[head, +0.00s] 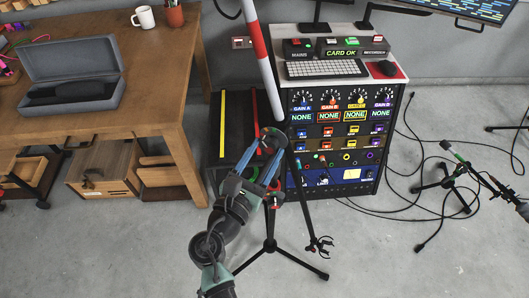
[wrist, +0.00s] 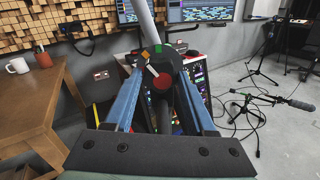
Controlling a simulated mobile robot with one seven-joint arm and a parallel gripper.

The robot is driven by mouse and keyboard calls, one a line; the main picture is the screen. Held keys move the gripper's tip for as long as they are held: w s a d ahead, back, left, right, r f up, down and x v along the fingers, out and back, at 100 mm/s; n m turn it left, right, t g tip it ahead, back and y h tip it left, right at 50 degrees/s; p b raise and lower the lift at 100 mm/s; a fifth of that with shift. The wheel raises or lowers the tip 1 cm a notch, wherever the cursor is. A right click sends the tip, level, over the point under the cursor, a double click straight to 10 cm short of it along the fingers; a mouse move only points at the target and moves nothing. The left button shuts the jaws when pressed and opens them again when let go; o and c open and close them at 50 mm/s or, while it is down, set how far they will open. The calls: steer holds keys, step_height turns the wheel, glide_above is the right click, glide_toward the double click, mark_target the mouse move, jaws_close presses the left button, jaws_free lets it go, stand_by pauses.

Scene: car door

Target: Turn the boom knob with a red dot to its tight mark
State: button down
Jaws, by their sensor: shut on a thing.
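The boom knob (wrist: 161,85) is dark with a red dot on its face, at the top of a mic stand (head: 270,240). A white pointer on it points up and left. An orange mark (wrist: 145,56) and a green mark (wrist: 158,48) sit above it on the joint; the pointer looks nearer the orange one. I cannot read which mark means tight. My gripper (wrist: 160,80) has its blue fingers shut on the knob, one on each side. In the head view my gripper (head: 266,150) reaches the stand's top, and the knob's face is hidden.
A red and white boom pole (head: 262,50) rises from the joint. A rack of audio gear (head: 345,150) stands just behind. A wooden desk (head: 140,85) is at the left. Another stand (head: 447,185) and loose cables (head: 400,205) are on the floor at the right.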

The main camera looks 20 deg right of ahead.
steer(key=m+b, duration=0.2)
steer(key=m, duration=0.2)
steer(key=shift+f, duration=0.2)
steer(key=shift+r+m+b, duration=0.1)
steer(key=shift+m+b, duration=0.75)
steer(key=shift+m, duration=0.65)
steer(key=shift+c, duration=1.1)
jaws_free()
steer(key=v, duration=1.3)
steer(key=shift+b, duration=0.35)
steer(key=shift+r, duration=0.1)
